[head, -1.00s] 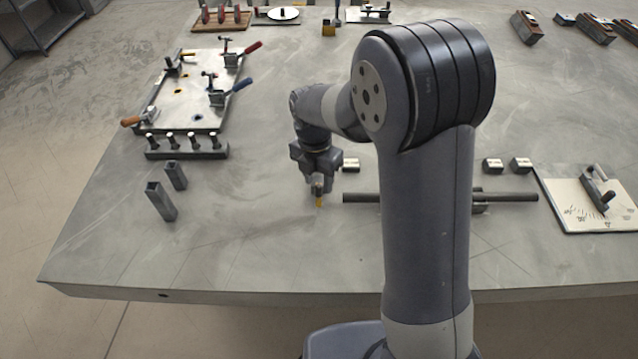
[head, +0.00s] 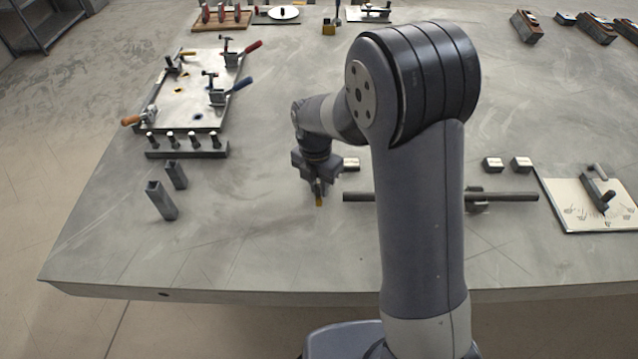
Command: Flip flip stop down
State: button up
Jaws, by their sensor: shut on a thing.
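My gripper (head: 318,186) points down over the middle of the table, just left of the near end of a long dark bar (head: 358,197). Its fingers are shut on a small dark piece with a yellow tip (head: 319,201), which shows below them. Whether this piece is the flip stop, and whether it joins the bar or touches the table, I cannot tell. My arm hides the middle of the bar. A dark block (head: 477,199) sits at the bar right of my arm.
Small metal blocks (head: 493,164) lie behind the bar. A pale board with a lever (head: 565,205) is at right. The front table area is clear.

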jog(key=shift+f, duration=0.1)
grip_shut()
jog(key=shift+s+f+b, duration=0.1)
jog(key=shift+f+b, duration=0.1)
jog(key=shift+b, duration=0.45)
jog(key=shift+s+f+t+b, duration=0.15)
jog(key=shift+s+t+b, duration=0.1)
jog(key=shift+t+b, duration=0.5)
jog(key=o, duration=0.9)
grip_release()
jog(key=shift+c, duration=0.2)
notch_tip(320, 180, up, 11)
jog(key=s, duration=0.1)
jog(key=shift+a+p, duration=0.3)
jog(key=shift+a, duration=0.05)
